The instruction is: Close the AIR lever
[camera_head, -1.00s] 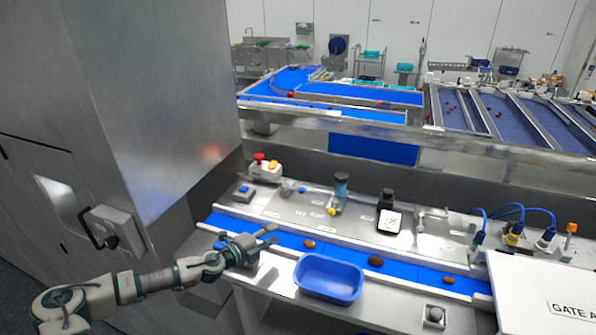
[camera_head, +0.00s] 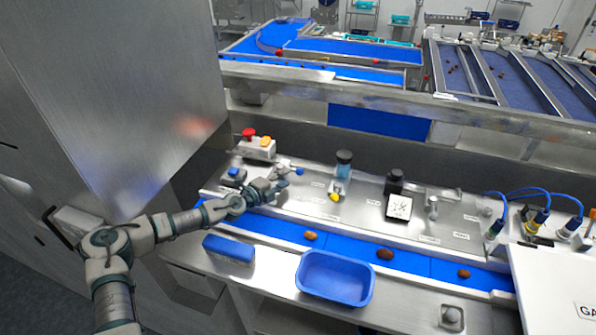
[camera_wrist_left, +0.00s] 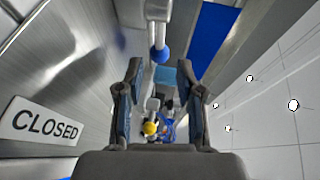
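A lever with a blue ball knob (camera_head: 299,171) stands on the steel panel behind the belt. I cannot read which lever is labelled AIR. My left gripper (camera_head: 283,183) is just in front of this lever. In the left wrist view its two fingers are apart and empty, and the blue ball (camera_wrist_left: 158,55) shows beyond and between the tips; I cannot tell whether they touch. A CLOSED sign (camera_wrist_left: 45,124) shows at the left there. A second lever with a yellow knob (camera_head: 334,197) is to the right. My right gripper is not in view.
A box with red and orange buttons (camera_head: 257,148) stands behind the gripper. A blue tray (camera_head: 335,300) and a blue block (camera_head: 229,249) lie in front of the belt (camera_head: 345,248), which carries dates.

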